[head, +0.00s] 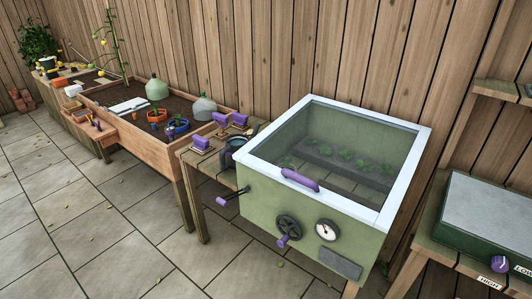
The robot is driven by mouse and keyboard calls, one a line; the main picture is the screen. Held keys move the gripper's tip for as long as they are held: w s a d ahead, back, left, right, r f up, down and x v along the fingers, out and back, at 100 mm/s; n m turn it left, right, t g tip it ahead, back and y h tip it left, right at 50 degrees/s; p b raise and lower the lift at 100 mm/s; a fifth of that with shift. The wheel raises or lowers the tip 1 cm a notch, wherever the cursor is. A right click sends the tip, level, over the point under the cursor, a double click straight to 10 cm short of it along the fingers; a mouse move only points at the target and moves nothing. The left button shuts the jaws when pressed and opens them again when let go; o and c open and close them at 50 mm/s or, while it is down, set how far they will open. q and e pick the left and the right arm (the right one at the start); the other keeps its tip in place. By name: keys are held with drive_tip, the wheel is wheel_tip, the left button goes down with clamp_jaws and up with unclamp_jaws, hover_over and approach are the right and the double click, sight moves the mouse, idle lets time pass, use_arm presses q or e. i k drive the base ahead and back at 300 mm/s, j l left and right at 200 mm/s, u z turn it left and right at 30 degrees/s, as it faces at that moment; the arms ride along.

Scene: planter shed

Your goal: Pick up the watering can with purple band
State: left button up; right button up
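A dark grey rounded vessel (232,155), which looks like a watering can, stands on the wooden side table (209,172) at the left of the green glass-topped box. The box hides its right part. It is too small for me to make out a purple band on it. Neither of my grippers shows in the head view.
Several purple-topped pieces, one at the front left (200,143), stand on the side table close to the vessel. The green box (275,205) has a purple lid handle (300,180) and a lever jutting left. A soil-filled planter (130,135) with pots and cloches stands left. The paved floor (100,230) is open in front.

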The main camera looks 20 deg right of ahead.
sight(234, 142)
drive_tip(key=i+j+z, duration=0.25)
drive_tip(key=j+z, duration=0.3)
drive_tip(key=i+j+z, duration=0.25)
drive_tip(key=j, duration=0.2)
drive_tip(key=j+z, duration=0.25)
drive_tip(key=j, duration=0.1)
